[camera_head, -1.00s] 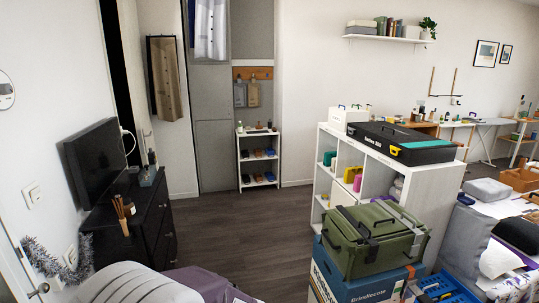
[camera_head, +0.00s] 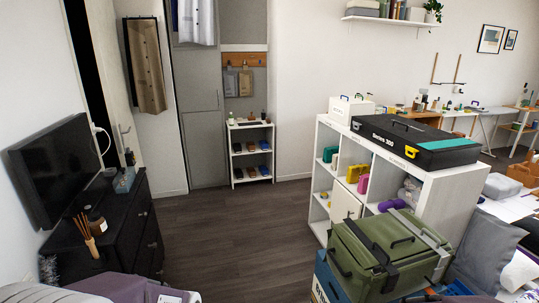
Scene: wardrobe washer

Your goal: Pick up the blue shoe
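A small white shoe rack (camera_head: 231,155) stands against the far wall beside the grey wardrobe. Several small shoes sit on its two lower shelves, some brownish and some dark blue. One bluish shoe (camera_head: 265,145) appears at the right of the middle shelf. The shoes are too small here to tell their exact colours with certainty. Neither of my grippers is in view.
Dark wooden floor (camera_head: 225,225) lies clear up to the rack. A black dresser (camera_head: 128,235) with a television (camera_head: 62,165) lines the left. A white cubby shelf (camera_head: 430,195) and a green crate (camera_head: 385,255) stand on the right.

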